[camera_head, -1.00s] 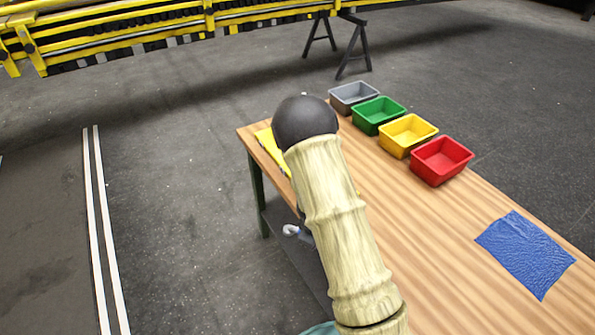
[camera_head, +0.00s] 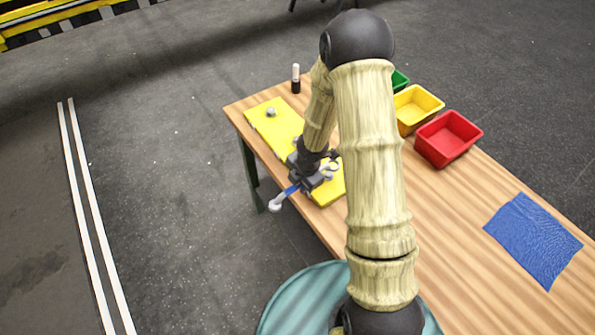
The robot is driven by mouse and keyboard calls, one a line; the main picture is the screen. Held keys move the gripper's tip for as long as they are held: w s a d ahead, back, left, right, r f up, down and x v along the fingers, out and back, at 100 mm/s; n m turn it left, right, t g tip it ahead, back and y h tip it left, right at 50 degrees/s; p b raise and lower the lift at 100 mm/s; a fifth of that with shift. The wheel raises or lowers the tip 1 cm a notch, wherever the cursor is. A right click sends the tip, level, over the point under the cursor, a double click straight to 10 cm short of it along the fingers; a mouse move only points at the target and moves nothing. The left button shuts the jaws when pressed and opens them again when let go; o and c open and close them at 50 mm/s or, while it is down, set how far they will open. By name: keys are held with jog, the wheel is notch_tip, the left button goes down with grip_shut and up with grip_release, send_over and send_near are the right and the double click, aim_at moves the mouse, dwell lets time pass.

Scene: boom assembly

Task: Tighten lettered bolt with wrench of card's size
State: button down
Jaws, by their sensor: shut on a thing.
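My gripper (camera_head: 309,181) is shut on a wrench (camera_head: 277,202) with a blue handle, at the left edge of the table. One grey end of the wrench sticks out past the table edge, toward the lower left. A yellow plate (camera_head: 268,118) lies on the table beneath and beside my gripper. A grey bolt-like piece (camera_head: 271,112) stands on its far part. Near the wrench's other end, dark and ring-like parts crowd the plate, too small to tell apart. My arm hides part of the plate. No letter or card can be read.
A white-and-black cylinder (camera_head: 296,79) stands at the table's far edge. Red (camera_head: 449,139), yellow (camera_head: 417,106) and partly hidden green (camera_head: 400,80) bins stand behind my arm. A blue cloth-like sheet (camera_head: 533,240) lies on the wooden table (camera_head: 455,215), with bare wood around it.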

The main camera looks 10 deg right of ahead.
jog(key=shift+w+r+n, duration=0.1)
jog(key=shift+w+n, duration=0.3)
jog(key=shift+w, duration=0.1)
jog(key=shift+s+a, duration=0.1)
jog(key=shift+r, duration=0.1)
jog(key=b+x, duration=0.3)
jog(key=s+b+x, duration=0.1)
jog(key=b+x, duration=0.1)
jog(key=shift+d, duration=0.3)
jog(key=shift+s+b+x, duration=0.2)
jog(key=shift+b+x, duration=0.9)
jog(key=shift+x, duration=0.05)
dwell(0.9)
dwell(0.7)
jog(key=shift+w+a+m, duration=0.1)
jog(key=shift+w+m, duration=0.25)
jog(key=shift+m, duration=0.05)
